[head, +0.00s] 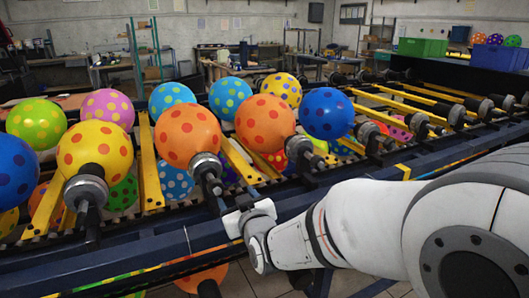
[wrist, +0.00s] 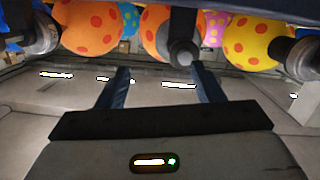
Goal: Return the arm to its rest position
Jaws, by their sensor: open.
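My arm (head: 365,222) reaches in from the right in the head view, over the near rail of the balloon machine. My gripper (head: 232,214) is at its end, in front of the row of balloons and just right of the holder under an orange balloon. In the wrist view my gripper (wrist: 162,84) has its two dark fingers spread apart, with nothing between them. A dark balloon holder (wrist: 183,52) shows beyond the fingertips. Whether the gripper touches the rail cannot be told.
Spotted balloons sit on holders along the machine, among them a yellow one (head: 95,148), an orange one (head: 187,133) and a blue one (head: 327,113). Yellow bars (head: 150,165) run between them. A dark blue rail (head: 130,258) runs along the front. Green crates (head: 423,47) stand at the back right.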

